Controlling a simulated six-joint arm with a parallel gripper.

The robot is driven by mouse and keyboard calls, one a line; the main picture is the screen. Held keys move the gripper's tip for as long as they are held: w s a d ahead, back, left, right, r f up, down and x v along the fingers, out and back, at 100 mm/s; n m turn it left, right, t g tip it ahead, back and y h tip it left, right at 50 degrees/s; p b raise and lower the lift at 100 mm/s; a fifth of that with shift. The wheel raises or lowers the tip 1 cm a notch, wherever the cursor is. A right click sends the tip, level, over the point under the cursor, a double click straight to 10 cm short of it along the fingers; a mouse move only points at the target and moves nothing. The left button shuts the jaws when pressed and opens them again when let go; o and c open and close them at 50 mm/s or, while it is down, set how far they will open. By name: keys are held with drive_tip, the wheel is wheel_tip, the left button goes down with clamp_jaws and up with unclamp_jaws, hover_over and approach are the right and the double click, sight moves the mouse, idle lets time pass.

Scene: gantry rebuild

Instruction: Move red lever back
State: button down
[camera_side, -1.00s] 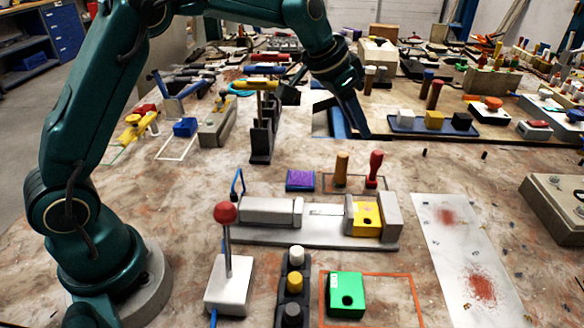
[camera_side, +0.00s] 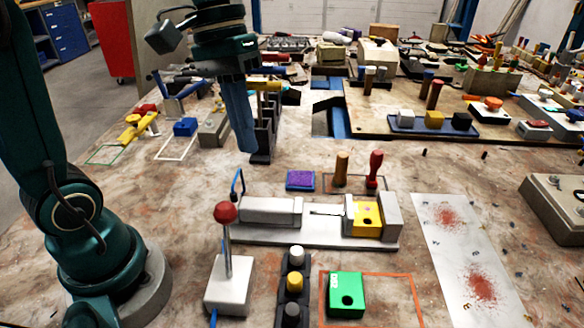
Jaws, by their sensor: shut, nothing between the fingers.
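The red lever (camera_side: 225,213) has a red ball on a thin metal rod. It stands nearly upright on a white box base (camera_side: 229,285) at the front left of the table. My gripper (camera_side: 246,150) hangs pointing down, beyond the lever and above it in the picture, clear of it. Its blue fingers are shut with nothing between them. They overlap a dark upright stand (camera_side: 264,140) in the picture; whether they touch it I cannot tell.
A grey fixture with a yellow block (camera_side: 366,215) lies right of the lever. A column of buttons (camera_side: 294,283) and a green block (camera_side: 346,292) stand to the right of the lever base. A purple pad (camera_side: 300,180) and a red-handled stamp (camera_side: 375,165) are behind.

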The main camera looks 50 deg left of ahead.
sight(227, 243)
drive_tip(key=s+d+f, duration=0.2)
drive_tip(key=s+f, duration=0.1)
drive_tip(key=f, duration=0.3)
drive_tip(key=shift+s+d+f, duration=0.3)
drive_tip(key=shift+d, duration=0.05)
idle(0.5)
drive_tip(key=shift+s+d+r, duration=0.15)
drive_tip(key=shift+s+d, duration=0.1)
